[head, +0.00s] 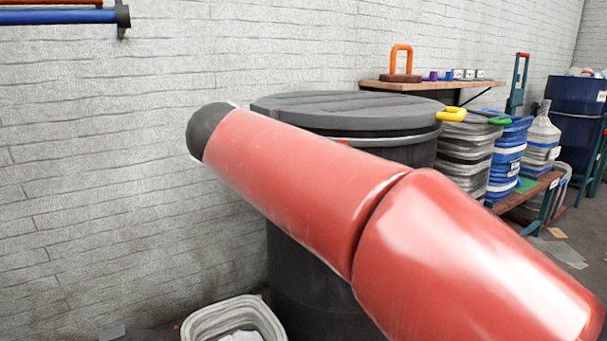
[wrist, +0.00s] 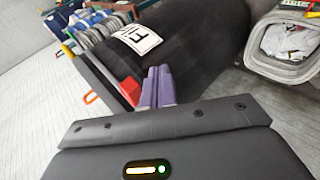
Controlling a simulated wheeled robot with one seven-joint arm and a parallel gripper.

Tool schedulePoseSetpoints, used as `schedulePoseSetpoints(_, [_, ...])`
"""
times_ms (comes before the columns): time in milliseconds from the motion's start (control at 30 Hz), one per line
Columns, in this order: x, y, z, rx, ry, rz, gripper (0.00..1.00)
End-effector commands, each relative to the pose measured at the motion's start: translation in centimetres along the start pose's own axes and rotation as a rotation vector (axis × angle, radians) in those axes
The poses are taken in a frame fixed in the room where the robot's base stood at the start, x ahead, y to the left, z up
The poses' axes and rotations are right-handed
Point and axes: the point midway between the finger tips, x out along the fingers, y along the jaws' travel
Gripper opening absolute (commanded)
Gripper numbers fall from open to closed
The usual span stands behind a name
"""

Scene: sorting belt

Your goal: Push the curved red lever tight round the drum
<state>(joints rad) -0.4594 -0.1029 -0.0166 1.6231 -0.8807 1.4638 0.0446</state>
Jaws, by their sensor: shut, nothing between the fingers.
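The dark drum (head: 300,290) stands upright with its ribbed lid (head: 350,104) on. My red arm crosses in front of it and hides much of its side. In the wrist view the drum (wrist: 205,45) looks tilted and bears a white label. A short part of the red lever (wrist: 129,89) shows by the drum's rim; the rest of its curve is hidden. A small red bit (head: 343,142) shows under the lid in the head view. My gripper (wrist: 158,72) has purple fingers shut together, just right of the red lever. I cannot tell whether they touch it.
A pale bin (head: 235,318) with white contents stands at the drum's foot. Stacked containers (head: 465,150) stand close on the right, with a yellow handle (head: 452,114) near the lid. A wooden shelf (head: 430,86) is behind the drum. The brick wall (head: 110,180) lies left and behind.

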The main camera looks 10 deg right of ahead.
Motion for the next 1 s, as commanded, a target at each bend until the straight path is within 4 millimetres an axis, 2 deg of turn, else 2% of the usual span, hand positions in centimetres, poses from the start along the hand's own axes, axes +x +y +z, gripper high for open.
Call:
schedulePoseSetpoints(33, [-0.5,-0.6,-2.4,-0.017,0.003,0.071,0.00])
schedulePoseSetpoints(100, [-1.9,-0.3,-4.9,-0.019,0.001,0.171,0.00])
schedulePoseSetpoints(200, [-4.2,-0.3,-7.6,-0.003,0.000,0.293,0.00])
schedulePoseSetpoints(333, [-6.7,-0.8,-9.7,0.031,0.001,0.405,0.00])
schedulePoseSetpoints(433, [-8.0,-1.0,-10.5,0.052,0.001,0.454,0.00])
schedulePoseSetpoints(600, [-8.7,-1.0,-10.8,0.066,0.001,0.480,0.00])
schedulePoseSetpoints(867, [-8.6,-0.9,-10.8,0.065,0.000,0.479,0.00])
schedulePoseSetpoints(1000, [-7.9,-0.6,-10.7,0.066,-0.002,0.479,0.00])
